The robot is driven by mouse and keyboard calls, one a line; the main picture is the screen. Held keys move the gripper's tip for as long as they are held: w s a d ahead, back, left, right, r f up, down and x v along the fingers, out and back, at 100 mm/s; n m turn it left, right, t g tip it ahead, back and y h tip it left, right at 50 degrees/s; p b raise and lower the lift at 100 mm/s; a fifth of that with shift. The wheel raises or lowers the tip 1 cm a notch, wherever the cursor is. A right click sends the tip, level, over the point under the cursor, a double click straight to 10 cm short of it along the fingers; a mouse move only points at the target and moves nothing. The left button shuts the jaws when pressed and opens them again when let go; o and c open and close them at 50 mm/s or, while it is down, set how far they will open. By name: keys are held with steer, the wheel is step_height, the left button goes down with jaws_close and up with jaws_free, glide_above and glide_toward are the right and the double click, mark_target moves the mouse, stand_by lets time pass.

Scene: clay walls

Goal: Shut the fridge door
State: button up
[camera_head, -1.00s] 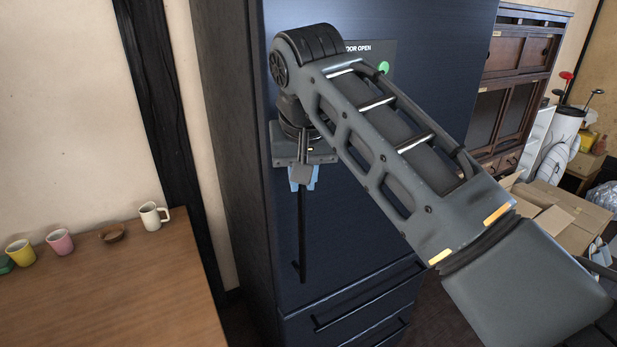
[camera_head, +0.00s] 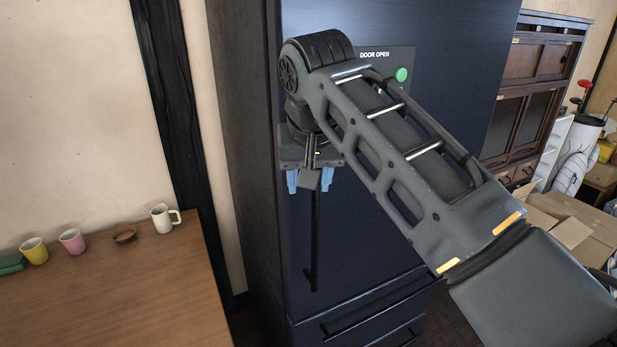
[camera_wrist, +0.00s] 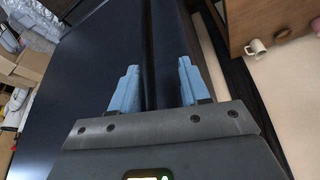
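The tall dark blue fridge (camera_head: 245,130) stands in the middle of the head view. Its door (camera_head: 420,230) looks flush or nearly flush with the body; any small gap is hard to tell. A panel reading "DOOR OPEN" (camera_head: 378,54) with a green dot is on the door, partly behind my arm. The long black vertical handle (camera_head: 314,240) is on the door's left side. My gripper (camera_head: 309,184) points down at the upper part of the handle. Its blue fingers are apart, and they also show spread in the wrist view (camera_wrist: 156,88). Contact with the handle cannot be told.
A wooden table (camera_head: 110,290) at left carries a white mug (camera_head: 164,217), pink and yellow cups and a small brown bowl (camera_head: 124,235). Drawers (camera_head: 365,312) are below the door. Cardboard boxes (camera_head: 565,225) and a dark wooden cabinet (camera_head: 525,90) stand at right.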

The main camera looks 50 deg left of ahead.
stand_by(0.3)
steer(key=b+v, duration=0.1)
steer(key=v, duration=0.6)
steer(key=shift+r+b, duration=0.35)
steer(key=shift+r, duration=0.05)
steer(key=shift+d, duration=0.1)
